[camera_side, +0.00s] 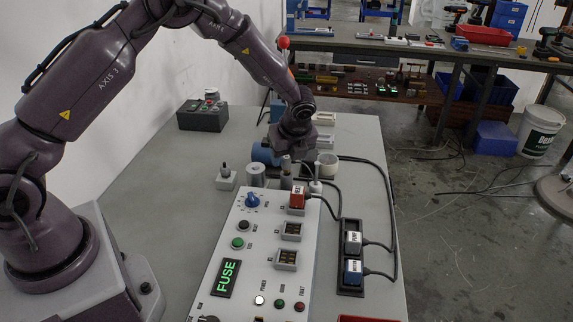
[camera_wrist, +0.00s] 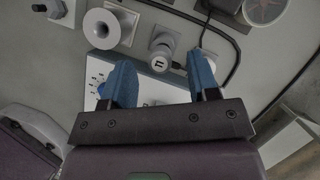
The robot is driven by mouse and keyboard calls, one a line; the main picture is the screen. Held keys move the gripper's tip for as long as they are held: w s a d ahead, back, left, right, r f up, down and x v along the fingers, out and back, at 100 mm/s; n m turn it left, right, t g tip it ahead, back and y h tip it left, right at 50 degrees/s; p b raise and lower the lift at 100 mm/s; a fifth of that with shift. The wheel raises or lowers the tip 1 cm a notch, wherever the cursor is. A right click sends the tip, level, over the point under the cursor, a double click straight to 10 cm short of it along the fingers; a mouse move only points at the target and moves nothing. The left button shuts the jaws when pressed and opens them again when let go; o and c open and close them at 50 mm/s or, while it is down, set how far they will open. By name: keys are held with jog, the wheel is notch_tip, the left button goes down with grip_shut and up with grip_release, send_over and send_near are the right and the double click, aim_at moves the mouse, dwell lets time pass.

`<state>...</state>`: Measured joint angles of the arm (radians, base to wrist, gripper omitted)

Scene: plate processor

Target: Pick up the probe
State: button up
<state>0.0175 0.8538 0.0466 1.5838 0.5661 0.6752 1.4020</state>
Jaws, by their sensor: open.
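My gripper (camera_wrist: 159,62) shows in the wrist view with its two blue fingers spread wide and nothing clamped between them. A short grey upright knob with a dark mark on its pale top (camera_wrist: 160,56) shows between and beyond the fingertips; it may be the probe, but I cannot tell for sure. A dark cable passes near it on the right. In the side view my gripper (camera_side: 293,150) is low over the back end of the control panel (camera_side: 262,240), among small fixtures; its fingertips are hard to make out. A pale upright piece (camera_side: 315,186) stands just right of it.
A grey cylinder (camera_side: 256,175) and a small block with a knob (camera_side: 226,178) stand left of my gripper. A red plug (camera_side: 297,197) sits on the panel. A black holder (camera_side: 350,224) with two blue plugs and looping cables lies right.

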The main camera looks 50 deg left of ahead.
aim_at(287, 158)
jog(key=shift+x, duration=1.5)
jog(key=c, duration=1)
notch_tip(287, 158, up, 9)
jog(key=s+a+r+n+g, duration=0.3)
jog(key=s+a+n, duration=0.2)
jog(key=n, duration=0.3)
jog(key=shift+n, duration=0.5)
jog(key=shift+s+a+f, duration=0.1)
jog(key=shift+s+f, duration=0.05)
jog(key=shift+f, duration=1.3)
jog(key=shift+s+a+f, duration=0.1)
jog(key=shift+f, duration=1.3)
